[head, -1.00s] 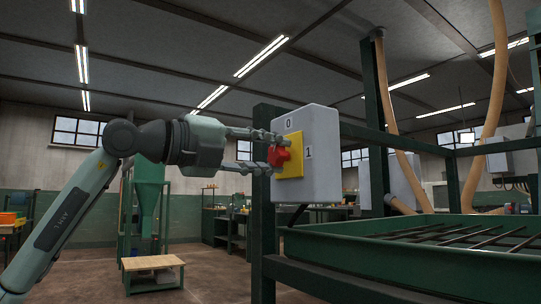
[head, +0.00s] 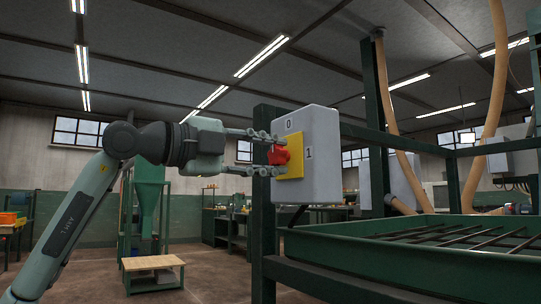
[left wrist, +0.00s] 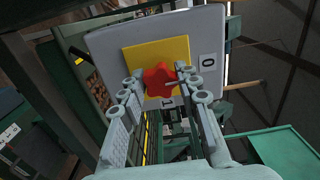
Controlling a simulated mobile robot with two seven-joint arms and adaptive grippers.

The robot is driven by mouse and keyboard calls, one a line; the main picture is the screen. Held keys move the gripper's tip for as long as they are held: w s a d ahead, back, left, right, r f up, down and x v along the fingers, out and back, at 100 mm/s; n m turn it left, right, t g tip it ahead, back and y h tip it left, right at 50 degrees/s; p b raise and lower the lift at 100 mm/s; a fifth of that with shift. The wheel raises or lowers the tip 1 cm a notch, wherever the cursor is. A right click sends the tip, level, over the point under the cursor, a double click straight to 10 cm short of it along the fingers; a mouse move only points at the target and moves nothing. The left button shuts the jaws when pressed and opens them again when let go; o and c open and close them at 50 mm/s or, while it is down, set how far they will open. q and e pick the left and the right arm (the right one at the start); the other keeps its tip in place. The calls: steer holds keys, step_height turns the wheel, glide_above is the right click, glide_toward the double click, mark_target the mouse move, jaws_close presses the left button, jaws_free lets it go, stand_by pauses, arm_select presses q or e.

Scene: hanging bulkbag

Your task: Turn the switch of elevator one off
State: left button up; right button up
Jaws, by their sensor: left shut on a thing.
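A grey switch box (head: 320,150) with a yellow plate (head: 296,170) carries a red star-shaped knob (head: 280,155). A "0" is marked above the knob and a "1" to its right. My left gripper (head: 268,154) is at the knob from the left, with one finger above it and one below. In the left wrist view the fingers (left wrist: 162,85) are shut on the sides of the red knob (left wrist: 160,78). The box (left wrist: 110,50) and plate (left wrist: 185,47) also show there. Which mark the knob points to is hard to tell. My right gripper is out of view.
The box is fixed to a green post (head: 263,220) of a frame. A green tray with bars (head: 400,255) lies to the right. A low wooden-topped bench (head: 152,262) and a green hopper (head: 147,205) stand behind on the left.

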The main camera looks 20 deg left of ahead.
arm_select(q)
steer(key=o, duration=1.2)
steer(key=shift+c, duration=0.2)
steer(key=v, duration=1.2)
steer(key=shift+a, duration=0.1)
